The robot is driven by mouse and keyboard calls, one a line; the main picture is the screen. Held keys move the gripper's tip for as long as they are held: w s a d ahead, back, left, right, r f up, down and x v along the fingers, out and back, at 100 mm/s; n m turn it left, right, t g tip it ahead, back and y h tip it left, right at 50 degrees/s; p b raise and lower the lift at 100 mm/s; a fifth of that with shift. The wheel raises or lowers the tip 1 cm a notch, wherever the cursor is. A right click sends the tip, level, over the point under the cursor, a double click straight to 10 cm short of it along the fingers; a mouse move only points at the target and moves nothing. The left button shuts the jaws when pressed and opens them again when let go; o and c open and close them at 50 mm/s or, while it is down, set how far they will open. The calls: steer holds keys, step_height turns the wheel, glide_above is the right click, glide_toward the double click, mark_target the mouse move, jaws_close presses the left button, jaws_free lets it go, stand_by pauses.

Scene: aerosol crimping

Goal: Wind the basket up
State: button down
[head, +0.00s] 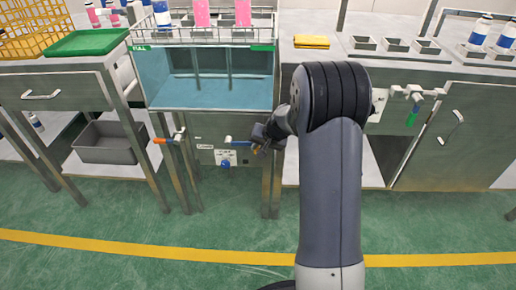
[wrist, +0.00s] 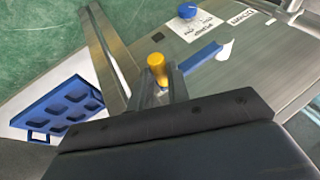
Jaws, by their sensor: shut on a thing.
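The wire basket (head: 240,36) is at the top of the glass-fronted water tank (head: 160,80), with pink and white-and-blue cans in it. Below the tank, a crank with a blue arm (head: 238,143) is on the steel front panel. My gripper (head: 262,146) is at the right end of this arm. In the wrist view the blue crank arm (wrist: 201,57) runs from a pale hub to my gripper (wrist: 160,88). The gripper is shut on the crank's yellow handle (wrist: 156,61), whose rounded end shows beyond the fingers. My arm hides part of the right side.
A blue knob (head: 225,164) and label are below the crank. An orange-handled valve (head: 162,141) is to the left. A green tray (head: 88,42) and yellow crate (head: 38,28) are on the left bench. A yellow cloth (head: 312,41) lies right. The green floor in front is clear.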

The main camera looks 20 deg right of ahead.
steer(key=shift+s+d+f+b, duration=0.15)
steer(key=shift+d+f+b, duration=0.1)
steer(key=shift+f, duration=0.2)
steer(key=shift+s+d+f+b, duration=0.1)
steer(key=shift+d+f+b, duration=0.1)
steer(key=shift+f, duration=0.2)
steer(key=shift+s+f, duration=0.1)
steer(key=c, duration=1.4)
jaws_free()
steer(key=shift+d, duration=0.2)
steer(key=shift+o, duration=0.2)
steer(key=shift+w+a+r, duration=0.2)
steer(key=shift+a, duration=0.05)
steer(key=shift+r, duration=0.1)
steer(key=p+v, duration=0.3)
steer(key=v, duration=0.7)
steer(key=shift+s+r, duration=0.15)
steer(key=shift+r, duration=0.05)
